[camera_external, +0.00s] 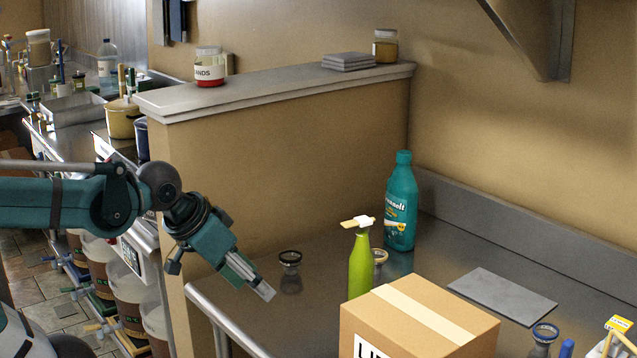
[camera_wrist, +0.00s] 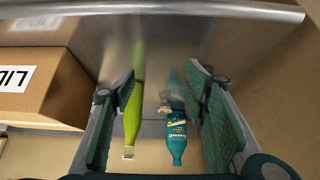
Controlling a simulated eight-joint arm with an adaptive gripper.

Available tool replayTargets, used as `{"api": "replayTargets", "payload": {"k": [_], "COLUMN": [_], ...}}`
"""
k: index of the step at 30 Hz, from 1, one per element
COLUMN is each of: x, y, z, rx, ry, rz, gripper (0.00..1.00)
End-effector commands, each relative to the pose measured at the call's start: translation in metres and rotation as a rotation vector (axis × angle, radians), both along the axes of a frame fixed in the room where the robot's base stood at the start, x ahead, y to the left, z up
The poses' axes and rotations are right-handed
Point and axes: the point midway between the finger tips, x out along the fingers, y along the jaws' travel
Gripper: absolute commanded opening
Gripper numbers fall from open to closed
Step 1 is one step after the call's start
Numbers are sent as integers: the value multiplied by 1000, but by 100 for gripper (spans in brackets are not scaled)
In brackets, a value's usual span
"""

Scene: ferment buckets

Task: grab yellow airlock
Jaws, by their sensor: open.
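No airlock is clearly recognisable. A small clear piece with a yellowish-tan rim (camera_external: 380,257), possibly the yellow airlock, stands on the steel counter behind the green bottle, which partly hides it. In the wrist view a small pale piece (camera_wrist: 164,106) beside the teal bottle may be the same thing. My gripper (camera_external: 264,291) is open and empty, above the counter's left end, well apart from that piece. In the wrist view its fingers (camera_wrist: 160,75) frame the green and teal bottles.
A green bottle (camera_external: 360,265) and teal bottle (camera_external: 401,205) stand nearby. A cardboard box (camera_external: 425,325) occupies the front. A dark-rimmed piece (camera_external: 290,259) stands near my gripper; a blue-rimmed one (camera_external: 545,333) stands far right. A low wall (camera_external: 285,165) backs the counter. A grey slab (camera_external: 502,293) lies right.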

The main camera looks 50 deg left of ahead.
Motion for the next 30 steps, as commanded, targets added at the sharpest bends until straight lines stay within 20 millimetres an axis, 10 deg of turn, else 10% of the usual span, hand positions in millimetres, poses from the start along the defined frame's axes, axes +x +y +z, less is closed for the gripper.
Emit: {"api": "replayTargets", "payload": {"k": [30], "x": [97], "y": [2], "z": [61], "rx": [84], "ry": [127], "rz": [-258], "gripper": [45]}}
